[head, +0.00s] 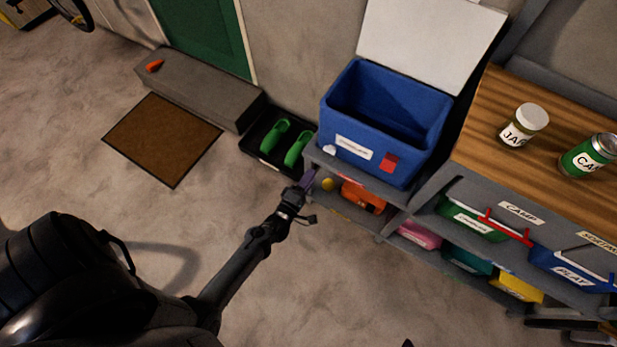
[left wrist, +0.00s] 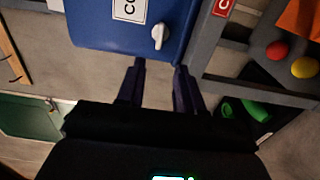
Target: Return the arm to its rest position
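My left arm (head: 235,280) reaches up from the lower left in the head view. My left gripper (head: 307,183) is at the front of the shelf unit, below the left corner of the blue cooler (head: 398,155). In the left wrist view, the two fingers of my left gripper (left wrist: 160,85) stand apart with nothing between them. They point toward the blue cooler (left wrist: 90,25) and its white spigot (left wrist: 158,36). I see no contact with the cooler. My right gripper is not visible.
The cooler's white lid (head: 430,40) stands open. A black tray (head: 262,150) with green clogs (head: 297,149) lies left of the shelf (head: 395,222). A wooden counter (head: 485,125) with a jar (head: 523,125) and a can (head: 590,156) is at right. The floor around the doormat (head: 162,138) is clear.

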